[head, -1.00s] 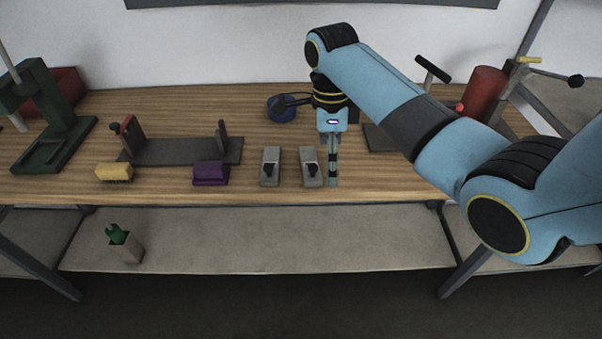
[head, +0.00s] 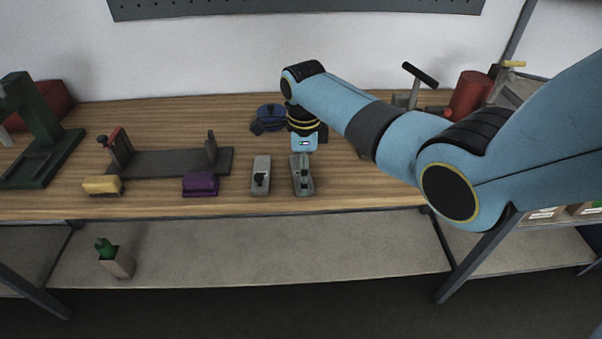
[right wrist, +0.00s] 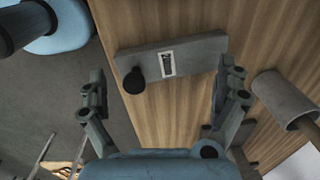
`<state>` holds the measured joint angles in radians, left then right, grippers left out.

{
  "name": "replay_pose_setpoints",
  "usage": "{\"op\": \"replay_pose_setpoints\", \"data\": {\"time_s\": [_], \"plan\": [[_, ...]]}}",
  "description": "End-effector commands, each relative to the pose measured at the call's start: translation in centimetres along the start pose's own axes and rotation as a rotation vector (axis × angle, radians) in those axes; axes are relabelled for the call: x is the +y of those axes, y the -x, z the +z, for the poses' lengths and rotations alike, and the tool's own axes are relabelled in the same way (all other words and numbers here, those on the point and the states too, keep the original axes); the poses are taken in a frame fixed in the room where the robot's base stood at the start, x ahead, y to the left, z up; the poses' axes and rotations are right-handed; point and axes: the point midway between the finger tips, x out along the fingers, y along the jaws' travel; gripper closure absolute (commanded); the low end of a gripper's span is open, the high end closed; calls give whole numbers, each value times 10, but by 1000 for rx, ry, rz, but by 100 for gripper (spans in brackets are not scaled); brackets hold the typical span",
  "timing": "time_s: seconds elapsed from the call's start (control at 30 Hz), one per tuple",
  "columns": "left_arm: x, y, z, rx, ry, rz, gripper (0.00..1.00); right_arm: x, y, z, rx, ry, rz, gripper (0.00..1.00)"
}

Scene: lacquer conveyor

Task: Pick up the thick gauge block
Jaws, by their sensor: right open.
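Two grey gauge blocks with black knobs lie side by side near the front of the bench: a left one (head: 260,181) and a right one (head: 302,188). I cannot tell from their shapes which is thicker. My right gripper (head: 302,163) points down over the right block and partly covers it. In the right wrist view a grey block (right wrist: 200,52) with a black knob and a small unreadable label lies ahead of the fingers. There my right gripper (right wrist: 163,82) is open and empty, one finger to each side of the block's middle. My left gripper is not in view.
A purple block (head: 201,184) and a yellow brush (head: 102,185) lie left, before a dark fixture (head: 170,163). A blue round object (head: 268,118) is behind my gripper. The bench's front edge is close.

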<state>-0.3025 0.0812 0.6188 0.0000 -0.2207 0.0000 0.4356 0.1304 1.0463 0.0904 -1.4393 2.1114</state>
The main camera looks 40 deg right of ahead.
Motion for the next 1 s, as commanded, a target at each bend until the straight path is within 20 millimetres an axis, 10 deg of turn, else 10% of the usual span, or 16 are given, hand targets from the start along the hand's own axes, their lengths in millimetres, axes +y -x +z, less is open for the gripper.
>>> {"op": "replay_pose_setpoints", "data": {"time_s": [0.27, 1.0], "plan": [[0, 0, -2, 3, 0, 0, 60, 0, -4, 0, -1, 1, -1, 1], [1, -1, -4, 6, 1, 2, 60, 1, -5, -1, 1, 0, 1, 98]]}}
